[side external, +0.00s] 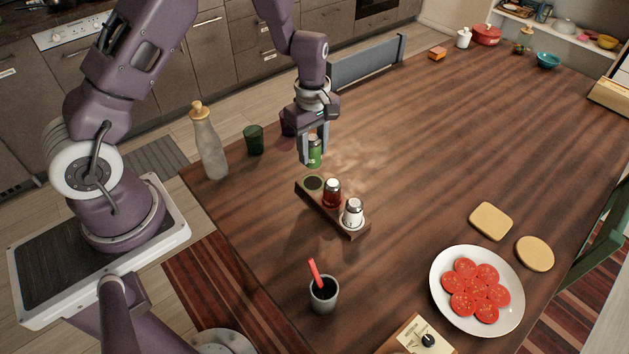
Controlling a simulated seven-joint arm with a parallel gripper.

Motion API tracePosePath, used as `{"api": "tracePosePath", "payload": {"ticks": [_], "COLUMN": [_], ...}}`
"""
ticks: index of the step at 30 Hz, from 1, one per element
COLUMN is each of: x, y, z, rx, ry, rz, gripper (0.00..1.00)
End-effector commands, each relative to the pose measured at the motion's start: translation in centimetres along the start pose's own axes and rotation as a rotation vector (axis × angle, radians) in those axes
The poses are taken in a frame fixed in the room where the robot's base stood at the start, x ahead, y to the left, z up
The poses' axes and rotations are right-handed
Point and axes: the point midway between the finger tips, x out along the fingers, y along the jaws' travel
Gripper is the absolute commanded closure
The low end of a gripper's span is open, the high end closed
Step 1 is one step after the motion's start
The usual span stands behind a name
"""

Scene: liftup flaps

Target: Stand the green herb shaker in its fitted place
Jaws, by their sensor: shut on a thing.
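The green herb shaker (315,155) is held between the fingers of my gripper (312,155), which is shut on it. The shaker looks roughly upright, and a finger hides part of it. A wooden rack (343,221) stands on the table just below it in the picture. The rack's left place (313,183) is a dark, empty round recess. The shaker appears just behind or above this recess; I cannot tell the exact height. A red shaker (332,192) and a white shaker (353,212) stand in the rack's other places.
A glass bottle (209,145) and a dark green cup (254,140) stand left of my gripper. A grey cup (323,294) with a red stick is in front. A plate of tomato slices (440,262) lies at right. The table's middle right is clear.

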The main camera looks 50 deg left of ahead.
Motion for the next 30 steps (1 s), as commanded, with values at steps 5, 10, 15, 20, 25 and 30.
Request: {"api": "tracePosePath", "payload": {"ticks": [5,10,15,20,25,30], "x": [4.0,7.2,8.3,8.3,8.5,8.5], "y": [-0.1,-0.1,0.0,0.0,0.0,0.0], "z": [0.0,0.0,0.0,0.0,0.0,0.0], "rx": [-0.001,-0.001,-0.001,-0.001,-0.001,-0.001], "ry": [-0.001,-0.002,-0.001,-0.001,0.000,-0.001], "rz": [-0.005,-0.006,-0.002,-0.002,-0.002,-0.002], "gripper": [1.00,1.00,1.00,1.00,0.51,0.41]}}
